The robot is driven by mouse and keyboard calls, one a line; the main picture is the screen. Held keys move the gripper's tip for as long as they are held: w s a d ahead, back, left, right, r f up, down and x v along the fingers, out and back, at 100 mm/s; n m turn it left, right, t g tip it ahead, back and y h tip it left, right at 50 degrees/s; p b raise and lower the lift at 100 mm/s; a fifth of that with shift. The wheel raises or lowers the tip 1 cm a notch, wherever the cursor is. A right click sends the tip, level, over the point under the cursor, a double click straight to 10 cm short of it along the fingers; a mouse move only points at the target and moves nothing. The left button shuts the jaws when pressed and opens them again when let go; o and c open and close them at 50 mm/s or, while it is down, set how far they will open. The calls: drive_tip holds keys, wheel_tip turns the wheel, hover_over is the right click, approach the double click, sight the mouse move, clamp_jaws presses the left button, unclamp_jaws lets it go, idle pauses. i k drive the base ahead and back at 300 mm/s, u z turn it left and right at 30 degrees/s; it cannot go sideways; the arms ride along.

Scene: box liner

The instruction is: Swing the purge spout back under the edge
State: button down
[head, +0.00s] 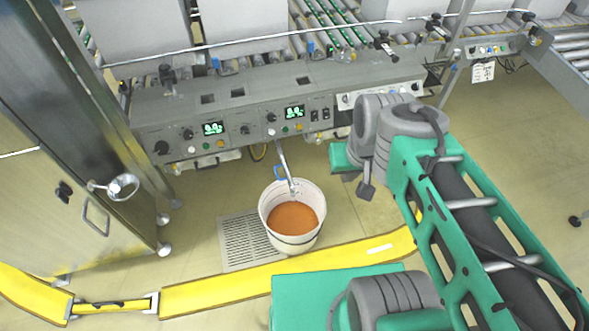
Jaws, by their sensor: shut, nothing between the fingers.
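The purge spout (285,163) is a thin silver pipe that comes out from under the front edge of the grey control panel (245,106). It slants down toward the viewer, with its lower end over a white bucket (292,243) that holds an orange-brown material. A blue part (280,171) sits on or beside the pipe. My arm reaches in from the lower right and bends to the right of the spout, apart from it. My gripper's fingers cannot be made out; the arm's far end is hidden behind its own joints.
The bucket overlaps a floor grate (244,240). A yellow floor barrier (225,289) runs in front of it. Conveyor rollers (325,17) lie behind the panel. Open floor shows between spout and cabinet.

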sight(286, 168)
drive_tip(key=z, duration=0.75)
drive_tip(key=i, duration=0.45)
drive_tip(key=u, duration=3.25)
drive_tip(key=i, duration=0.5)
drive_tip(key=z, duration=0.05)
